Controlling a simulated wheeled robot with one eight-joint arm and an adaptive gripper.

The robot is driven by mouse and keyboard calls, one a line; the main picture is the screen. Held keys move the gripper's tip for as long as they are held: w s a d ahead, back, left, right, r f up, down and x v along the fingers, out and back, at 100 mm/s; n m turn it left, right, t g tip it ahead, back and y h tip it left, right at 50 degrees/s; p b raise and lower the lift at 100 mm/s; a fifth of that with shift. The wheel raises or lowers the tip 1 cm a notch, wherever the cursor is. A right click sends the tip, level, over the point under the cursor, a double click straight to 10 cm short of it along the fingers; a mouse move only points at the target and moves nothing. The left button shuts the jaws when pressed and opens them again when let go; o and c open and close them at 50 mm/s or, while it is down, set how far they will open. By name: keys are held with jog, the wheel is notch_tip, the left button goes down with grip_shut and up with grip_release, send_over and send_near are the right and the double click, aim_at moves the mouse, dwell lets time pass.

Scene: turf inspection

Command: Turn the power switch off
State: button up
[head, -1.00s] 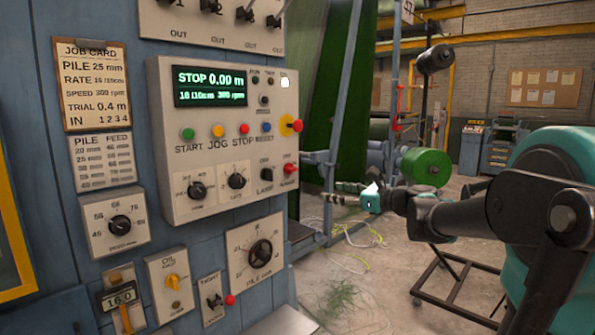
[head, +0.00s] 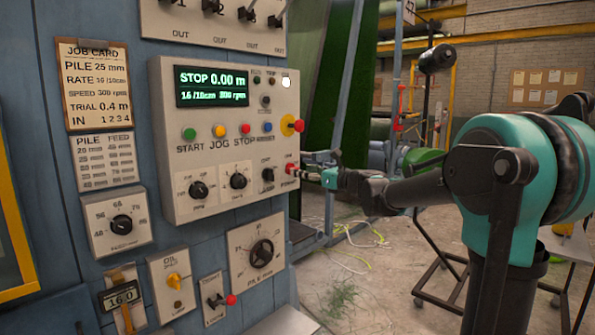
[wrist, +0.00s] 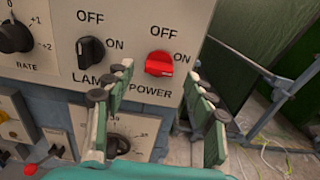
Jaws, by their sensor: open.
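The red power switch (wrist: 159,64) is a rotary knob on the beige control panel, with OFF above it and ON to its right. Its bar lies roughly sideways, towards ON. In the head view the red switch (head: 291,167) is at the panel's lower right edge, partly hidden by my gripper (head: 302,174). In the wrist view my gripper (wrist: 165,80) is open, one finger to the left of the switch and one to the right. The fingers look apart from the knob; I cannot tell the exact gap to the panel.
The black lamp switch (wrist: 91,51) sits close to the left finger, its bar upright towards OFF. A yellow-and-red emergency button (head: 290,125) juts out just above the power switch.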

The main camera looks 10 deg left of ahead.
jog(key=shift+x, duration=1.75)
jog(key=shift+c, duration=0.6)
jog(key=c, duration=1)
jog(key=shift+c, duration=0.2)
jog(key=shift+n, duration=0.4)
jog(key=n, duration=1.7)
jog(key=shift+s+a+f, duration=0.15)
jog(key=shift+s+f, duration=0.05)
jog(key=shift+f, duration=0.05)
